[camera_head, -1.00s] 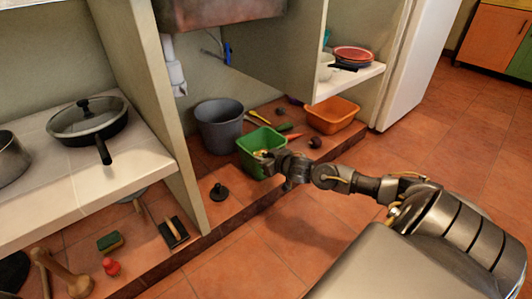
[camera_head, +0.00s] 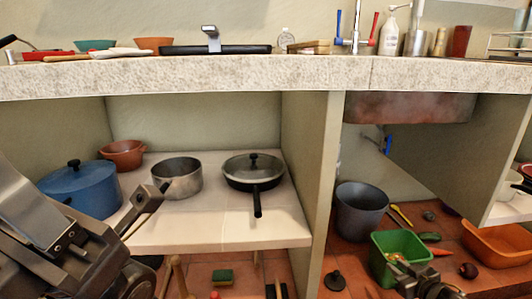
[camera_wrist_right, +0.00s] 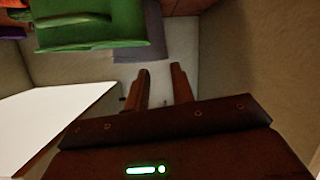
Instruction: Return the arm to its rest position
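My right gripper (camera_head: 428,280) shows at the bottom of the head view, by the front right of a green bin (camera_head: 385,274). In the right wrist view its two brown fingers (camera_wrist_right: 160,88) stand apart with nothing between them. The green bin also shows upside down at the upper left of that view (camera_wrist_right: 90,30). My left arm comes in large and dark at the lower left of the head view, and its gripper end (camera_head: 145,205) is in front of the shelf. Its fingers are not clear enough to tell their state.
The shelf board (camera_head: 220,232) holds a blue pot (camera_head: 80,190), a steel pot (camera_head: 178,177) and a lidded black pan (camera_head: 253,172). A grey bucket (camera_head: 360,210) stands behind the green bin. An orange basin (camera_head: 498,244) is at right. A partition (camera_head: 325,180) divides shelf from sink space.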

